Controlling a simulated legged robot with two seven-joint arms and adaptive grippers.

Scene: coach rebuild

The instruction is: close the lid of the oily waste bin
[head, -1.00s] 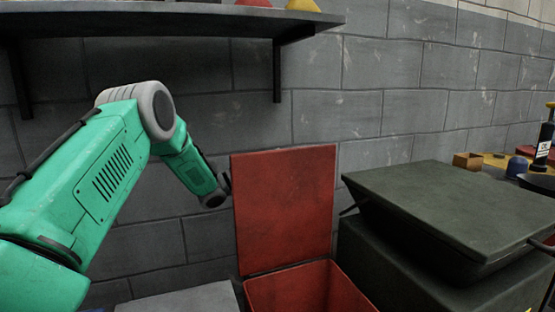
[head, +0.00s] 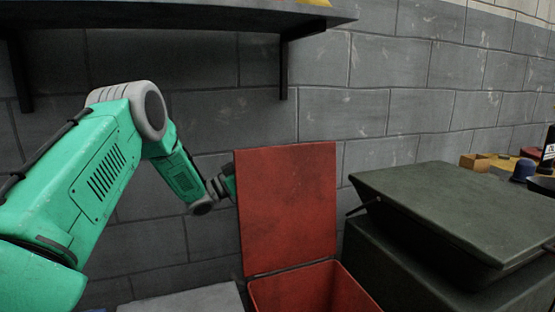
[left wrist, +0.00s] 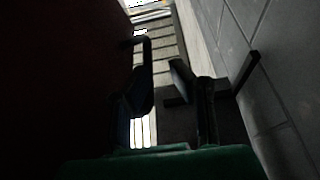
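The oily waste bin (head: 300,290) is a red box at the bottom centre of the head view, its mouth open. Its flat red lid (head: 287,205) stands upright at the back edge, near the wall. My left arm comes in from the left, and its gripper passes behind the lid's left edge, so the fingers are hidden in the head view. In the left wrist view the left gripper (left wrist: 163,65) has its two dark fingers apart with nothing visible between them. A dark surface, apparently the lid's back, fills the left side there. My right gripper is not in view.
A dark green lidded chest (head: 455,215) stands close to the right of the bin. A dark shelf (head: 180,17) is on the wall above. A grey flat surface (head: 190,300) lies left of the bin. The block wall (head: 370,115) is close behind the lid.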

